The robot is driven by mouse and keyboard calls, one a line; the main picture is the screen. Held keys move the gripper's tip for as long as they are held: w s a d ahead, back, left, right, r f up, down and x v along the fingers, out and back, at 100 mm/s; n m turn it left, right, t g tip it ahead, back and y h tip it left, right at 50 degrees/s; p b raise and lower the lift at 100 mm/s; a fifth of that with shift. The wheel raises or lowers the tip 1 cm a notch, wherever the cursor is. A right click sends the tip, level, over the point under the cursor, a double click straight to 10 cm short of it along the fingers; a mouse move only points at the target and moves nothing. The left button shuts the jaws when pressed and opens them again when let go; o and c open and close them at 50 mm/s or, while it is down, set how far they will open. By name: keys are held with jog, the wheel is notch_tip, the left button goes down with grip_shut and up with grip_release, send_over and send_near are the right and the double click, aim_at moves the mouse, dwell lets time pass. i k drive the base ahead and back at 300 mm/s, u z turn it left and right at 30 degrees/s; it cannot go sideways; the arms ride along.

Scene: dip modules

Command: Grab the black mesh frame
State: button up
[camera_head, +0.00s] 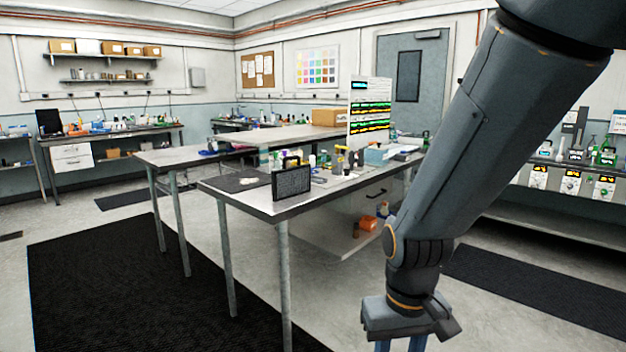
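The black mesh frame (291,182) stands upright near the front edge of the middle workbench (262,213), with its mesh face toward me. My gripper (400,344) hangs at the bottom of the view, right of the bench and well apart from the frame. Only the tops of its bluish fingers show; the tips are cut off by the lower picture edge, so its opening is not clear.
A dark mat (237,182) lies on the bench left of the frame. Bottles, small tools and a light blue box (376,157) stand behind it. A rack with lit displays (369,112) rises farther back. Open floor with black mats (130,290) lies in front and left.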

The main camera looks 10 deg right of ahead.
aim_at(292, 181)
jog(key=z, duration=0.2)
jog(key=i, duration=1.65)
jog(key=u, duration=0.6)
